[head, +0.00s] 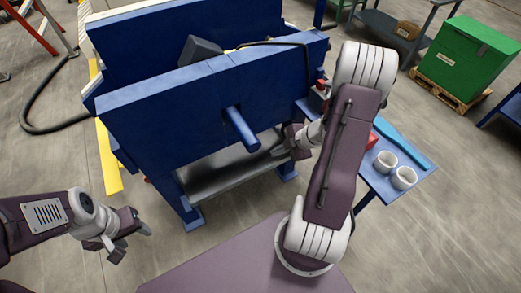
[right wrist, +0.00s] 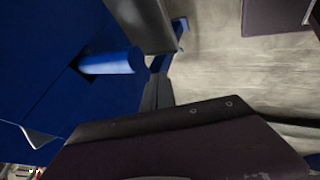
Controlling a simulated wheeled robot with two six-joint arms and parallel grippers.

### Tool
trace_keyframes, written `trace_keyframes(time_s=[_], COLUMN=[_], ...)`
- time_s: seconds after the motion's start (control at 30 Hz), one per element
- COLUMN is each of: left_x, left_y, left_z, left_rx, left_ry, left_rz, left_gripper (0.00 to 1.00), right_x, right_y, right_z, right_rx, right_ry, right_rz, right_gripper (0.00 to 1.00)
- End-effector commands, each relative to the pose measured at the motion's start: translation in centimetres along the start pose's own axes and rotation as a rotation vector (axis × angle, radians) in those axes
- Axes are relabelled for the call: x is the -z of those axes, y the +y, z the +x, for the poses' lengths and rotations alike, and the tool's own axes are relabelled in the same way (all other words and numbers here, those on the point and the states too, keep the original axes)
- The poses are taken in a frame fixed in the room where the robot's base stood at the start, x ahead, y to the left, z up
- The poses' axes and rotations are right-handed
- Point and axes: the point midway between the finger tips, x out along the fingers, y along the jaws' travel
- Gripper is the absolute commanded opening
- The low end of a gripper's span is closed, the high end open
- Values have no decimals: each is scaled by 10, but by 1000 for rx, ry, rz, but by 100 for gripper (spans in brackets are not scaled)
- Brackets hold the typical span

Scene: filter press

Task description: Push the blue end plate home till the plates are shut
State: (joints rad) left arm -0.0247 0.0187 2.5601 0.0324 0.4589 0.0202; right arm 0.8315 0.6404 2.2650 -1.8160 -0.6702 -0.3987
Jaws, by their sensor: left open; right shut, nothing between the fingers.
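A large blue plate (head: 190,105) stands upright at the near side of the press, with a blue round bar (head: 241,130) sticking out of its face towards me. A second blue plate (head: 150,38) stands behind it; I cannot tell from here whether plates between them touch. My right gripper (head: 281,152) is shut and empty, just right of the bar's near end. In the right wrist view the bar (right wrist: 112,64) lies left of the dark fingers (right wrist: 157,80), apparently apart from them. My left gripper (head: 128,240) is open and empty, low at the left, away from the press.
A grey metal tray (head: 215,178) lies under the plate. A blue side table (head: 405,192) at right holds two white cups (head: 403,177) and a blue tool (head: 403,143). A green box (head: 466,62) stands on a pallet.

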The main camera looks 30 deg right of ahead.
Motion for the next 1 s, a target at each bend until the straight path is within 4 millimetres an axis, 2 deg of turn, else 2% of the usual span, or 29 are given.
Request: trace_keyframes(time_s=[0.5,0.57,0.7,1.0], left_x=[-2,-1,0,0], left_y=[0,0,0,0], left_z=[22,10,4,3], left_rx=[0,0,0,0], left_ry=[0,0,0,0], left_rz=[0,0,0,0], left_gripper=[50,50,50,50], right_x=[-1,2,1,-1], right_y=[-2,13,28,35], right_z=[103,102,111,117], right_rx=[4,1,1,1], right_ry=[-1,-3,-3,-4], right_rz=[1,-2,-1,2], right_gripper=[0,0,0,0])
